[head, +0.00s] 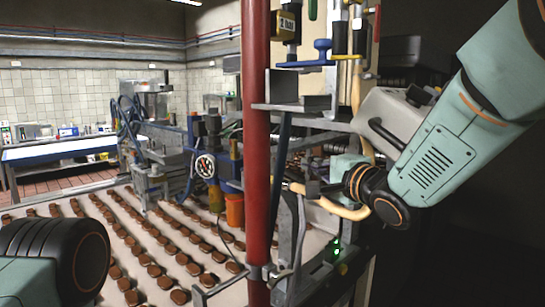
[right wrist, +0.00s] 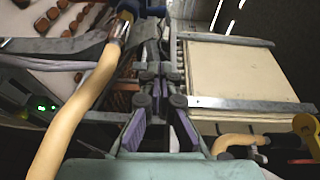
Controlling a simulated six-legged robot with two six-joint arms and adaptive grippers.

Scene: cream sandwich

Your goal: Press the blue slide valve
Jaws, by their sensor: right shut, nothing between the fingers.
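A blue fitting (right wrist: 128,9) sits at the end of the beige hose (right wrist: 82,108), at the top of the right wrist view. A separate blue handle (head: 322,46) shows on the pipework at the upper middle of the head view. I cannot tell for sure which is the blue slide valve. My right gripper (head: 308,188) points left behind the hose, below the blue handle. In the right wrist view its fingers (right wrist: 152,62) are together and empty, with the blue fitting beyond their tips. Contact cannot be told. My left arm shows only a joint at the lower left; its gripper is out of frame.
A red post (head: 257,130) stands just left of the right gripper. A grey bracket (head: 295,100) is above it. A conveyor (head: 95,212) with rows of brown biscuits is at the left. A yellow handle (right wrist: 306,132) is at the right edge of the right wrist view.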

